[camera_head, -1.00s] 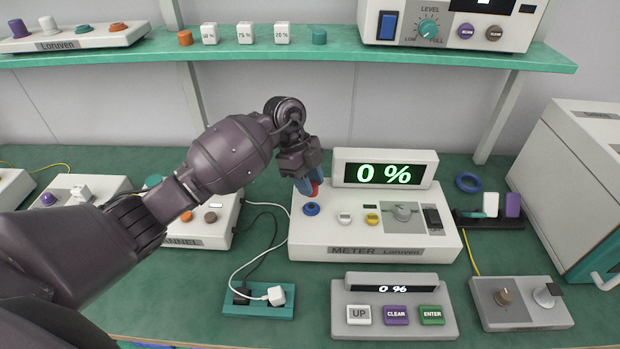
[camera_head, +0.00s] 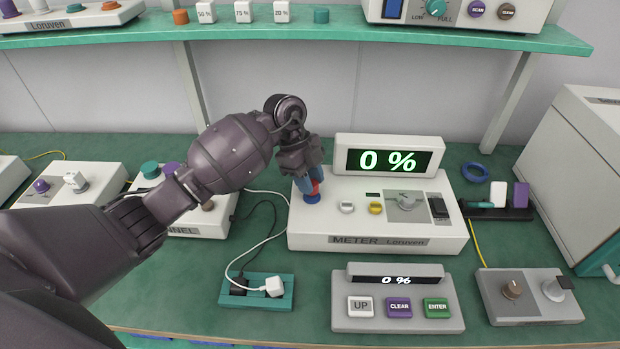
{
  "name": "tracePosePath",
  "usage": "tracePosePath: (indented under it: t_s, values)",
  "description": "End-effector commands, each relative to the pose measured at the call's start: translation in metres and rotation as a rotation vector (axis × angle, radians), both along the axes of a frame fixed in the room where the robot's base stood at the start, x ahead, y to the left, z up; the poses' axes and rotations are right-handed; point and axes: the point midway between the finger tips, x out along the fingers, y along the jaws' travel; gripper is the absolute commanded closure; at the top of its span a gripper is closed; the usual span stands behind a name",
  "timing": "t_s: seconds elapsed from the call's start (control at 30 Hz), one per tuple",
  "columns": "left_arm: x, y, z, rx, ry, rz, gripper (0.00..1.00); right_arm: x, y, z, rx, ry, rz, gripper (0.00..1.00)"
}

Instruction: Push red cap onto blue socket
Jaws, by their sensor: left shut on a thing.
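The red cap (camera_head: 315,187) is held between the fingers of my left gripper (camera_head: 310,183), which is shut on it. The gripper points down over the left part of the white meter box (camera_head: 340,222). The blue socket (camera_head: 312,198) is on top of that box, directly under the cap. The cap's lower end looks to be at the socket; I cannot tell whether it is seated. The fingers hide part of the cap. My right gripper is not in view.
The meter's display (camera_head: 388,161) reads 0 %. A keypad box (camera_head: 398,318) stands in front, and a teal power strip (camera_head: 257,291) with cables lies front left. A knob box (camera_head: 528,307) is at front right. A teal shelf (camera_head: 350,42) spans the back.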

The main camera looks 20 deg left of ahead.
Motion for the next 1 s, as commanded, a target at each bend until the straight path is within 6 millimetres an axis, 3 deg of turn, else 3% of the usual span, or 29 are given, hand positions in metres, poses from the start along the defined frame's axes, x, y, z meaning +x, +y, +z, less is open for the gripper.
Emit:
tracePosePath:
  t_s: [1.0]
  values:
    - [0.0, 0.0001, -0.0005, 0.0, 0.001, 0.001, 0.89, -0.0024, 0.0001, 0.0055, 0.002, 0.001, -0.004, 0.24]
